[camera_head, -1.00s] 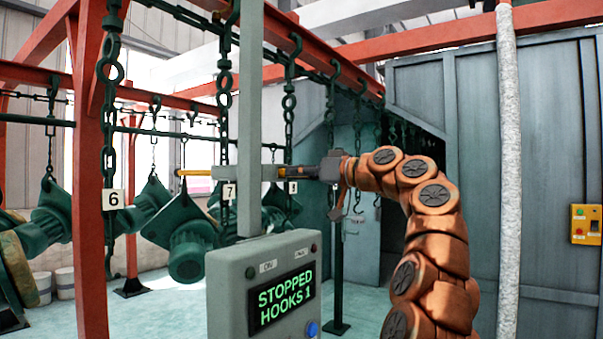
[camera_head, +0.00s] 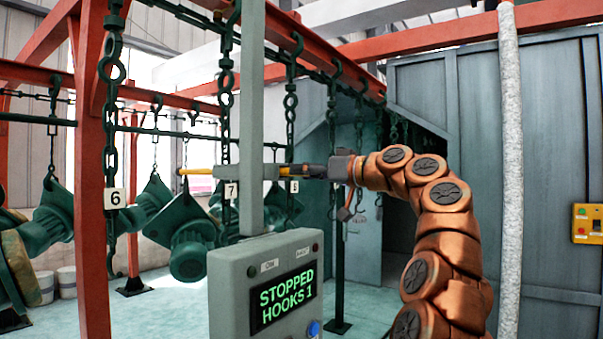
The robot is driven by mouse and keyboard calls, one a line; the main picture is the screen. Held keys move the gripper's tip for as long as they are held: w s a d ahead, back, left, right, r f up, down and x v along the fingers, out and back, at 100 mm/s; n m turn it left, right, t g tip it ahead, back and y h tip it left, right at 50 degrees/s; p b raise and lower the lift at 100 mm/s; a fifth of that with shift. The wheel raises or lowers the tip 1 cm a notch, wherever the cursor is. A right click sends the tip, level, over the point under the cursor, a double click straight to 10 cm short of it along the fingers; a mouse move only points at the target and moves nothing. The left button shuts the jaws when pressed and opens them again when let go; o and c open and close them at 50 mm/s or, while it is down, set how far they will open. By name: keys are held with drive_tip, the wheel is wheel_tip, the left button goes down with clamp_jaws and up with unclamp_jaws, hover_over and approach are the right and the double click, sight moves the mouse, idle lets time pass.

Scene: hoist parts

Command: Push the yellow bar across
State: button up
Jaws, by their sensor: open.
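The yellow bar (camera_head: 195,171) shows as a short, level length. It sticks out to the left of a grey block (camera_head: 252,172) on the upright grey post. My gripper (camera_head: 300,171) is to the right of the block at about the same height, pointing left. It is open, but its fingers are small and seen edge-on. I see nothing held in it. I cannot tell whether the fingertips touch the block or the bar.
A control box (camera_head: 265,285) reading "STOPPED HOOKS 1" stands below the block. Hanging chains with tags 6 (camera_head: 115,198), 7 and 8 are close by. Green motor parts (camera_head: 190,245) hang on the left. A red upright (camera_head: 91,200) stands at the left.

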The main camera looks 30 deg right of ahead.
drive_tip(key=v, duration=1)
drive_tip(key=shift+s+d, duration=0.2)
drive_tip(key=shift+s, duration=0.1)
